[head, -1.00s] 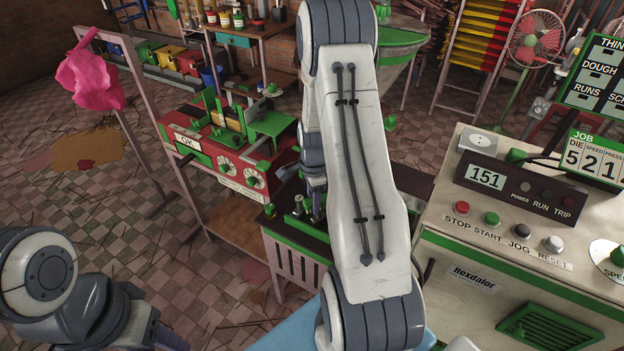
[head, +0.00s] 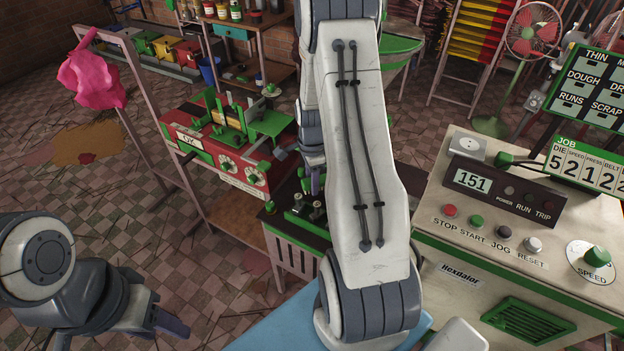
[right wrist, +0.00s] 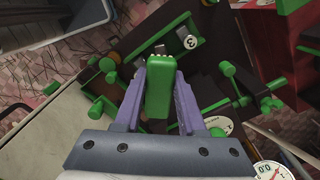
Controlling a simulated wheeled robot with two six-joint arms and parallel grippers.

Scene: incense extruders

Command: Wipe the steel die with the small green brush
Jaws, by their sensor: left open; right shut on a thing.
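My right gripper (right wrist: 160,72) has its purple fingers closed on the small green brush (right wrist: 158,98). The brush points away from the wrist, with pale bristles at its far end, over a dark bench top with green fittings. In the head view my right gripper (head: 316,182) is mostly hidden behind my own arm, beside small metallic cylinders (head: 298,200) on a green holder. I cannot tell for sure which piece is the steel die, or whether the bristles touch it. My left gripper (head: 168,322) is open and empty at the lower left.
A red machine with green parts (head: 228,150) stands left of the dark bench (head: 270,222). A cream control cabinet (head: 450,262) stands at the right. A pink cloth (head: 92,77) hangs on a frame at the left. Green pegs (right wrist: 228,69) stick up near the brush.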

